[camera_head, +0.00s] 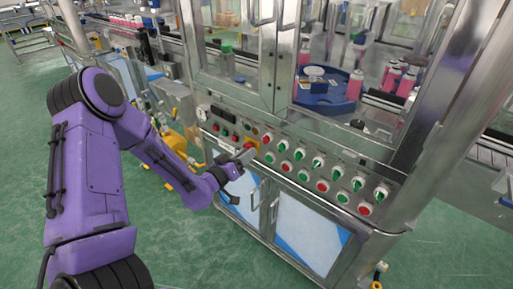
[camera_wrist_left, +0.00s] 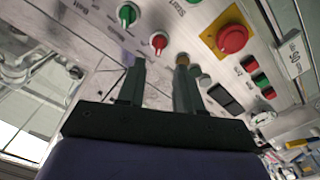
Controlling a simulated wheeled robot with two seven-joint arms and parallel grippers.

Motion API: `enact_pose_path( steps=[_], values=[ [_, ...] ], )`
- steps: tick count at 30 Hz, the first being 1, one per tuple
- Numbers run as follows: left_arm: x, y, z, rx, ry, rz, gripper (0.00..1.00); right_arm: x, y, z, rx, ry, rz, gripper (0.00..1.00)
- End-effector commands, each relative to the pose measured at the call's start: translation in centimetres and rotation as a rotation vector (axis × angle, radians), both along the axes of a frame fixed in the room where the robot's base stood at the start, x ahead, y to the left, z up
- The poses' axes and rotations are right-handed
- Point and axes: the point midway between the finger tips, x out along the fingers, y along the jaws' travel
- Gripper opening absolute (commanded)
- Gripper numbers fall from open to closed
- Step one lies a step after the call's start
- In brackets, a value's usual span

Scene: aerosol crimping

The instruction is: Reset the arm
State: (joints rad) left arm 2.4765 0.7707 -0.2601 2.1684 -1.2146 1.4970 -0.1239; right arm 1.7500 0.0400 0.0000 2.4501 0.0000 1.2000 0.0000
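My left arm, purple with black joints, reaches in from the left in the head view. Its gripper (camera_head: 245,158) is at the machine's control panel, beside the red emergency button. In the left wrist view the gripper (camera_wrist_left: 160,64) has its two dark fingers apart, with bare panel between them, so it is open and empty. The red button on its yellow plate (camera_wrist_left: 232,39) is to the right of the fingers. A red knob (camera_wrist_left: 158,43) and a green knob (camera_wrist_left: 127,14) are ahead of the fingertips. Whether a fingertip touches the panel I cannot tell. My right gripper is not in view.
The panel (camera_head: 318,180) carries rows of green and red knobs. Behind glass doors above it, pink bottles (camera_head: 355,84) stand near a blue round fixture (camera_head: 322,96). Cabinet doors with handles (camera_head: 308,233) are below. Green floor (camera_head: 190,255) is clear in front.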

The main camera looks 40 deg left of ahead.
Motion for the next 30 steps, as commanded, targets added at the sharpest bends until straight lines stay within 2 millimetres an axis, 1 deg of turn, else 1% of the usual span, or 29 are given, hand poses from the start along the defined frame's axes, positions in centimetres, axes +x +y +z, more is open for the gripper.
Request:
enact_pose_path(
  steps=[1,3,6,9,23,25,28,29,30],
  values=[
    [-0.9,0.0,0.0,-0.001,0.0,-0.001,0.35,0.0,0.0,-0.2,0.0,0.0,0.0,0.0],
    [-2.0,0.1,0.0,0.0,0.0,-0.002,0.35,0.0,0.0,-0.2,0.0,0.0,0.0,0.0],
    [-2.8,0.2,0.0,0.0,-0.001,-0.001,0.35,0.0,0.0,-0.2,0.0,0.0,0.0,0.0],
    [-3.1,0.2,0.0,0.0,-0.001,-0.001,0.35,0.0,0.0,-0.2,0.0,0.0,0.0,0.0],
    [-3.0,0.2,0.0,-0.003,0.001,-0.001,0.35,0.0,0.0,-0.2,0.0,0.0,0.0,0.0],
    [-3.0,0.6,-0.5,-0.015,0.029,0.022,0.35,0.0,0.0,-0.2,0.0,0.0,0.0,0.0],
    [-3.1,1.6,-1.8,-0.066,0.112,0.124,0.35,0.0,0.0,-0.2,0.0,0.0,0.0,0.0],
    [-3.2,1.6,-2.5,-0.076,0.157,0.156,0.35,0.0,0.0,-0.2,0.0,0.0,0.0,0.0],
    [-3.7,1.3,-4.1,-0.086,0.235,0.199,0.35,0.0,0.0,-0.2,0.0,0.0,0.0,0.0]
  ],
)
